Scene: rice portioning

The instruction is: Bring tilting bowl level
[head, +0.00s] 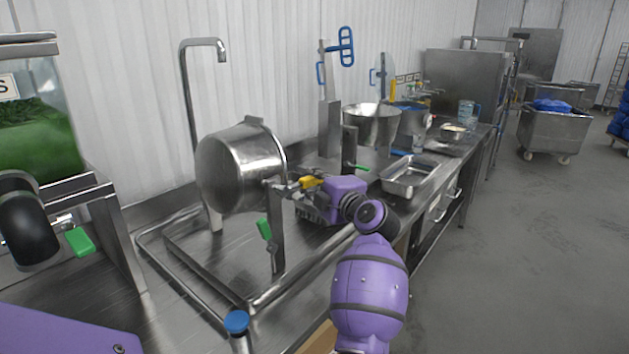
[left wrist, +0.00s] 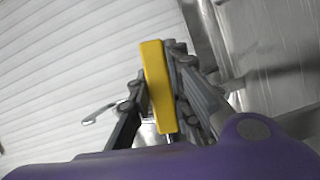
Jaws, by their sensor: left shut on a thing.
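The steel tilting bowl (head: 238,168) hangs tipped well over beside a steel post (head: 276,235) on the bench. Its rounded outside faces me, and its inside is hidden. A yellow handle (head: 311,182) sticks out at the right of the bowl. My left gripper (head: 300,185) is shut on this handle. In the left wrist view the yellow handle (left wrist: 158,85) stands between the dark fingers of the gripper (left wrist: 160,95). My right gripper is not in view.
A bent steel pipe (head: 184,100) rises behind the bowl. A green handle (head: 265,228) is on the near post. A shallow steel tray (head: 410,178) and another steel bowl (head: 372,122) stand further right. A clear container of green stuff (head: 35,130) is at left.

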